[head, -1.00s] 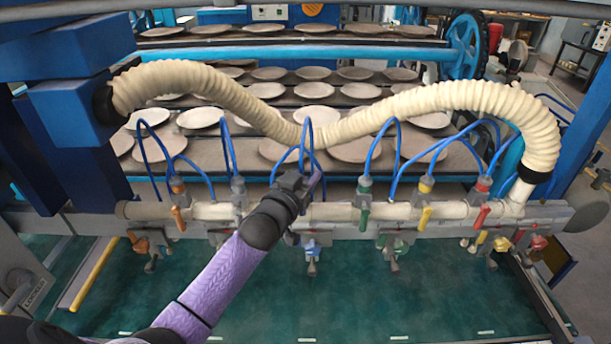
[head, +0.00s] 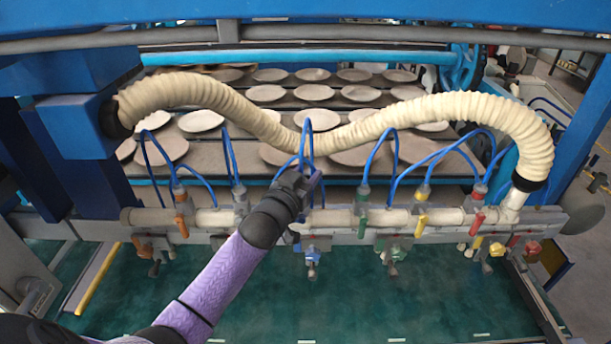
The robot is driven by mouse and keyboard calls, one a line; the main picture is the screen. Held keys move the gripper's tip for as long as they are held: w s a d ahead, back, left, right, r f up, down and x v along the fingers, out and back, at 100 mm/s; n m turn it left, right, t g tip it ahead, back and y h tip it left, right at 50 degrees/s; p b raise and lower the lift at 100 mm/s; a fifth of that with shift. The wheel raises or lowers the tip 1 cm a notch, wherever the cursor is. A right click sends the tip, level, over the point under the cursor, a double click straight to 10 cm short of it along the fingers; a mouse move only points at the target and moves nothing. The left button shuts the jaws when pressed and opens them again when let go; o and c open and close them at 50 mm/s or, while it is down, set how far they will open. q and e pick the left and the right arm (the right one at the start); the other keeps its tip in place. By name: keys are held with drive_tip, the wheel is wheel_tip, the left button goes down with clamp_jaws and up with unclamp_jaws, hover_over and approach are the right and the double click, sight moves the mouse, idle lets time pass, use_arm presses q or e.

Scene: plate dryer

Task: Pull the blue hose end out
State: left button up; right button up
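A thin blue hose (head: 307,145) loops up at the middle of the cream pipe (head: 335,219), and its lower end runs down behind my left gripper (head: 308,181). My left gripper is at this hose, just above the pipe. The dark hand and wrist hide the hose's end and its fitting, so I cannot tell whether the fingers are closed on it. A small blue valve (head: 312,257) hangs below the pipe there. My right gripper is not in view.
A thick cream ribbed hose (head: 215,92) arches above the pipe. Several other blue hoses (head: 375,155) with coloured valve handles stand along the pipe on both sides. Plates (head: 313,119) lie on racks behind. A blue beam (head: 370,12) crosses the top.

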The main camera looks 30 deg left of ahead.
use_arm(q)
drive_tip(key=o, duration=0.4)
drive_tip(key=shift+c, duration=0.2)
drive_tip(key=s, duration=1)
drive_tip(key=shift+d, duration=0.4)
